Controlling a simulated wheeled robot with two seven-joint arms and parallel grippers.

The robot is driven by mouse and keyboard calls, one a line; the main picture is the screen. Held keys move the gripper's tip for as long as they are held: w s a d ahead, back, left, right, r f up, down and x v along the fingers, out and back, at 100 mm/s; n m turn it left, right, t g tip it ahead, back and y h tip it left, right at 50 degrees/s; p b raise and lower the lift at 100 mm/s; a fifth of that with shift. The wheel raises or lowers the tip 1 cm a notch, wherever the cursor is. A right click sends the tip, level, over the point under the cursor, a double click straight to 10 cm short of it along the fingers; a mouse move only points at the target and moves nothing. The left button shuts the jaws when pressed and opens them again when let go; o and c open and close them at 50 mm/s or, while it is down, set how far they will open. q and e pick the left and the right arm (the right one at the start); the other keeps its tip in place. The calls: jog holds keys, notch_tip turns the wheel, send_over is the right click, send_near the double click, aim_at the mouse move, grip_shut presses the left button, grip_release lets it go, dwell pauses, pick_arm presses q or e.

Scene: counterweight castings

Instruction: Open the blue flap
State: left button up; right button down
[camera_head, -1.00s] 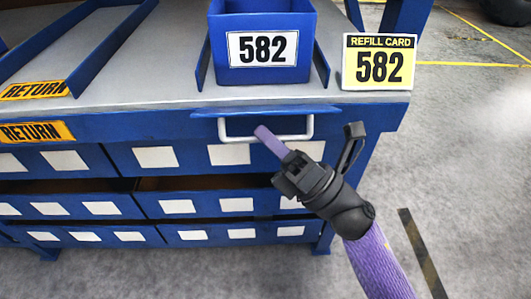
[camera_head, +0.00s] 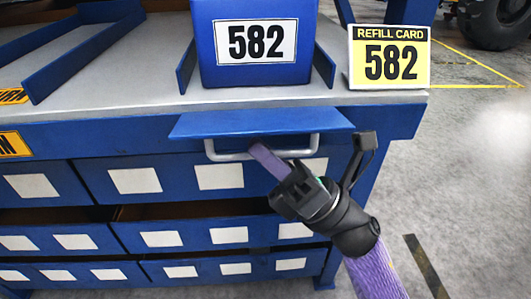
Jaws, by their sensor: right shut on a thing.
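The blue flap (camera_head: 260,122) juts out from the front edge of the blue bench, below the blue bin marked 582. A pale bar handle (camera_head: 228,156) hangs under the flap. My right gripper (camera_head: 264,158) comes in from the lower right, and its purple fingertip is at the handle's bar. It is shut on the handle; the exact contact is partly hidden. My left gripper is not in view.
The blue 582 bin (camera_head: 257,78) stands on the grey bench top between low blue rails. A yellow refill card (camera_head: 389,57) stands to its right. Drawers with white labels (camera_head: 135,180) lie below the flap. Open floor lies at the right.

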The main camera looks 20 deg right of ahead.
jog(key=c, duration=0.7)
grip_release()
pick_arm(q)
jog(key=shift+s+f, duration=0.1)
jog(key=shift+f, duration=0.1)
pick_arm(e)
jog(key=v, duration=1)
